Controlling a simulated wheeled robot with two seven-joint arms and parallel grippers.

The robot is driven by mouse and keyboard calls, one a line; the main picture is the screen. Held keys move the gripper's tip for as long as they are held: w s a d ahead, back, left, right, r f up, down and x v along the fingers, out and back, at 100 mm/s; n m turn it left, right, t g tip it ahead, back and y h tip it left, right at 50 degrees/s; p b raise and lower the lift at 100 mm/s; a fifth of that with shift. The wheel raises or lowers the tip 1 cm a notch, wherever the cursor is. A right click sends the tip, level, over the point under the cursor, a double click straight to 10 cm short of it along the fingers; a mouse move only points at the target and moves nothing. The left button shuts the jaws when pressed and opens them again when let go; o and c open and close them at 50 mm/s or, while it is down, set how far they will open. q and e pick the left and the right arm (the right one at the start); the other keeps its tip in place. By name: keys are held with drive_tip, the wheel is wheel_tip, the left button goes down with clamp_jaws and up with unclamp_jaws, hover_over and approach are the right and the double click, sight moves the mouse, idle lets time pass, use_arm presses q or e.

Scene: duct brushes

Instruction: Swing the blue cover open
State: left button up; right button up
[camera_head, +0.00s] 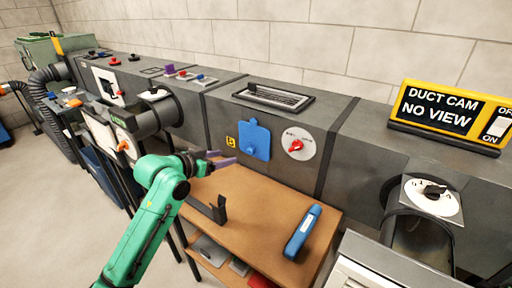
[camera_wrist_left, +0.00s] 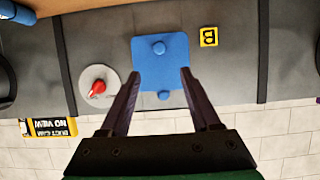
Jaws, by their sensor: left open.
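The blue cover (camera_head: 255,141) is a flat plate with a round knob, lying against the front face of the grey duct, beside a yellow label. In the left wrist view the blue cover (camera_wrist_left: 160,62) is upside down, with its knob near one edge and a small tab at the opposite edge. My left gripper (camera_head: 228,158) is open and empty, just left of the cover in the head view. In the left wrist view its two purple-grey fingers (camera_wrist_left: 156,80) frame the cover; whether they touch it is unclear. My right gripper is not in view.
A red knob on a round white plate (camera_head: 297,145) sits right of the cover. A wooden table (camera_head: 262,197) below holds a blue handheld device (camera_head: 302,231) and a dark bracket (camera_head: 212,208). A vent grille (camera_head: 273,95) and a "DUCT CAM NO VIEW" sign (camera_head: 438,108) are on top.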

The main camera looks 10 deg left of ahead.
sight(249, 151)
use_arm(q)
drive_tip(key=x, duration=1.2)
drive_tip(key=shift+w, duration=0.15)
drive_tip(key=shift+w+d+f, duration=0.2)
drive_tip(key=shift+w+d, duration=0.05)
drive_tip(key=shift+w, duration=0.2)
clamp_jaws()
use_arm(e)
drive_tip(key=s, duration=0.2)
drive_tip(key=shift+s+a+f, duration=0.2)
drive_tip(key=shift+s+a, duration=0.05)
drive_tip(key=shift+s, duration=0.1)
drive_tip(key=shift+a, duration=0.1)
